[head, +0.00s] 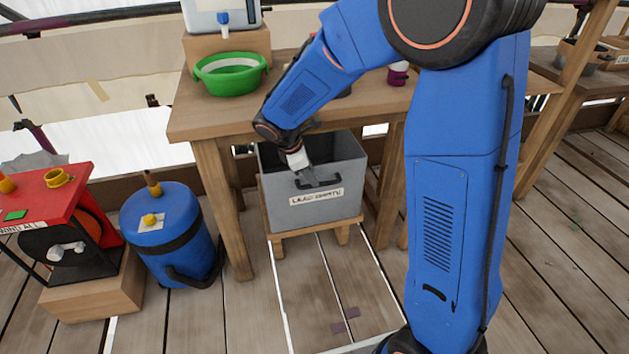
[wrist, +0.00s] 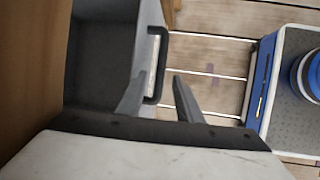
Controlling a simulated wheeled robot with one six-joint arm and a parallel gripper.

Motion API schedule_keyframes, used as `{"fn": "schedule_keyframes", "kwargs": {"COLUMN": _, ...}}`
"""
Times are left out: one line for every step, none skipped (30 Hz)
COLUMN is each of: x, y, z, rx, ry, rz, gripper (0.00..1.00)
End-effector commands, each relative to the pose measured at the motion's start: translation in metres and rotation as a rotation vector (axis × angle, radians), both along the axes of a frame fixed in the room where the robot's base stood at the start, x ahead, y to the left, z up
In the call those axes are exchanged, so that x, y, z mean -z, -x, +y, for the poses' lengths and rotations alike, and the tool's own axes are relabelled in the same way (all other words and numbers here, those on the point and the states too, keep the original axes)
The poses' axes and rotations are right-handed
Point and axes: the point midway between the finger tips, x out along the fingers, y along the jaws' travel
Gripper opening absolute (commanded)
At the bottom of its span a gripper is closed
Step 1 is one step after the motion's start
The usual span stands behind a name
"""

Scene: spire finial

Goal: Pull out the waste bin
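The waste bin (head: 345,198) is an open-topped grey box with a white label on its front. It sits on a low wooden stand under the table. Its black handle (head: 330,184) is on the front face, above the label. My gripper (head: 308,178) points down at the handle from above. In the wrist view, the fingers (wrist: 158,97) are apart, with the handle (wrist: 161,60) showing between them and clear space beside the right finger. I cannot tell whether either finger touches the handle. The bin's inside (wrist: 103,60) looks dark and empty where it shows.
The wooden table (head: 190,125) stands over the bin, with a green basin (head: 230,75) on it. A blue canister (head: 170,235) and a red-topped unit (head: 60,205) stand at the left. The plank floor (head: 330,285) in front of the bin is clear and has a white outline.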

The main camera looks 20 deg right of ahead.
Motion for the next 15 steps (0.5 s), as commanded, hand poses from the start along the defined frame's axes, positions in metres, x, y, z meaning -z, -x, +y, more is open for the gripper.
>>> {"fn": "schedule_keyframes", "kwargs": {"x": 0.010, "y": 0.000, "z": -0.003, "rx": -0.001, "ry": 0.003, "rz": 0.006, "gripper": 0.33}}
{"fn": "schedule_keyframes", "kwargs": {"x": 0.014, "y": -0.001, "z": -0.005, "rx": -0.001, "ry": 0.003, "rz": 0.006, "gripper": 0.33}}
{"fn": "schedule_keyframes", "kwargs": {"x": 0.019, "y": -0.002, "z": -0.007, "rx": 0.000, "ry": 0.002, "rz": 0.007, "gripper": 0.33}}
{"fn": "schedule_keyframes", "kwargs": {"x": 0.022, "y": -0.002, "z": -0.008, "rx": 0.000, "ry": 0.003, "rz": 0.007, "gripper": 0.33}}
{"fn": "schedule_keyframes", "kwargs": {"x": 0.025, "y": -0.003, "z": -0.010, "rx": 0.001, "ry": 0.003, "rz": 0.005, "gripper": 0.33}}
{"fn": "schedule_keyframes", "kwargs": {"x": 0.028, "y": -0.004, "z": -0.011, "rx": 0.000, "ry": 0.002, "rz": 0.004, "gripper": 0.33}}
{"fn": "schedule_keyframes", "kwargs": {"x": 0.031, "y": -0.005, "z": -0.012, "rx": -0.001, "ry": 0.002, "rz": 0.004, "gripper": 0.33}}
{"fn": "schedule_keyframes", "kwargs": {"x": 0.033, "y": -0.005, "z": -0.012, "rx": -0.001, "ry": 0.002, "rz": 0.004, "gripper": 0.33}}
{"fn": "schedule_keyframes", "kwargs": {"x": 0.035, "y": -0.006, "z": -0.013, "rx": -0.001, "ry": 0.002, "rz": 0.004, "gripper": 0.33}}
{"fn": "schedule_keyframes", "kwargs": {"x": 0.036, "y": -0.006, "z": -0.014, "rx": -0.001, "ry": 0.002, "rz": 0.004, "gripper": 0.33}}
{"fn": "schedule_keyframes", "kwargs": {"x": 0.037, "y": -0.006, "z": -0.014, "rx": -0.001, "ry": 0.002, "rz": 0.004, "gripper": 0.33}}
{"fn": "schedule_keyframes", "kwargs": {"x": 0.038, "y": -0.006, "z": -0.014, "rx": -0.001, "ry": 0.002, "rz": 0.004, "gripper": 0.33}}
{"fn": "schedule_keyframes", "kwargs": {"x": 0.039, "y": -0.006, "z": -0.014, "rx": -0.002, "ry": 0.001, "rz": 0.003, "gripper": 0.33}}
{"fn": "schedule_keyframes", "kwargs": {"x": 0.039, "y": -0.006, "z": -0.015, "rx": -0.002, "ry": 0.001, "rz": 0.003, "gripper": 0.33}}
{"fn": "schedule_keyframes", "kwargs": {"x": 0.039, "y": -0.007, "z": -0.015, "rx": -0.002, "ry": 0.001, "rz": 0.003, "gripper": 0.33}}
